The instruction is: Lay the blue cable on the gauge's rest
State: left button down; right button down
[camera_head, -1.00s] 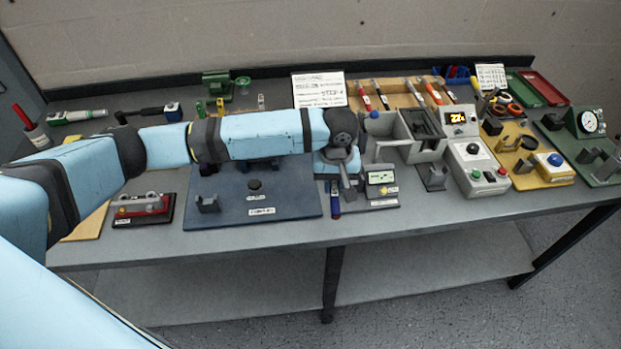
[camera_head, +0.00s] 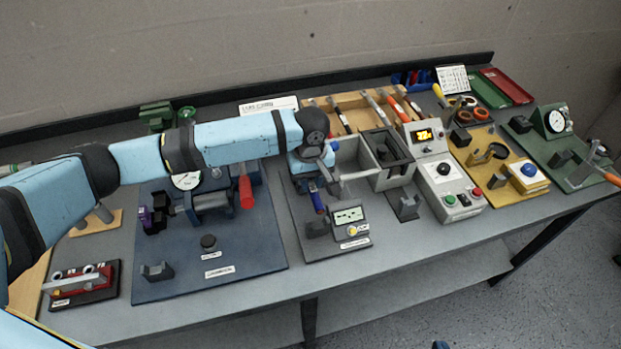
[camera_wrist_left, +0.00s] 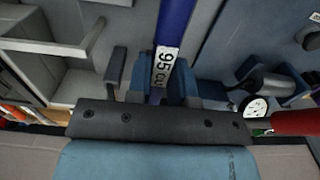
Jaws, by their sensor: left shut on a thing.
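My left gripper (camera_head: 315,180) is shut on the blue cable (camera_head: 317,198). The cable hangs down from the jaws in the head view. In the left wrist view the cable (camera_wrist_left: 176,22) runs up between the fingers and carries a white "95 CU" label. A small gauge with a greenish display (camera_head: 348,216) stands on a grey board just right of and below the cable. A dark grey notched rest (camera_head: 317,229) sits left of this display, just below the cable's lower end in the picture. Contact between cable and rest cannot be told. My right gripper is not in view.
A blue board (camera_head: 215,290) with a dial and a red handle lies to the left. A grey open box (camera_head: 355,160) and a control box (camera_head: 449,190) stand to the right. Another dial gauge (camera_head: 556,121) is on the green board at far right.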

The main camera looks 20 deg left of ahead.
pick_arm(q)
jog(key=shift+s+d+r, duration=0.1)
jog(key=shift+s+r, duration=0.15)
jog(key=shift+r+p, duration=0.1)
jog(key=shift+p, duration=0.6)
jog(key=shift+f, duration=0.65)
jog(key=shift+w+f, duration=0.1)
jog(key=shift+f, duration=2.6)
pick_arm(e)
jog(key=shift+s+d+r, duration=0.2)
jog(key=shift+s+r, duration=0.2)
jog(key=shift+r, duration=0.2)
pick_arm(q)
jog(key=shift+p, duration=0.7)
pick_arm(e)
jog(key=shift+r, duration=0.65)
pick_arm(q)
jog(key=shift+f, duration=0.25)
pick_arm(e)
jog(key=shift+r, duration=0.2)
pick_arm(q)
jog(key=c, duration=0.9)
grip_release()
jog(key=shift+c, duration=0.2)
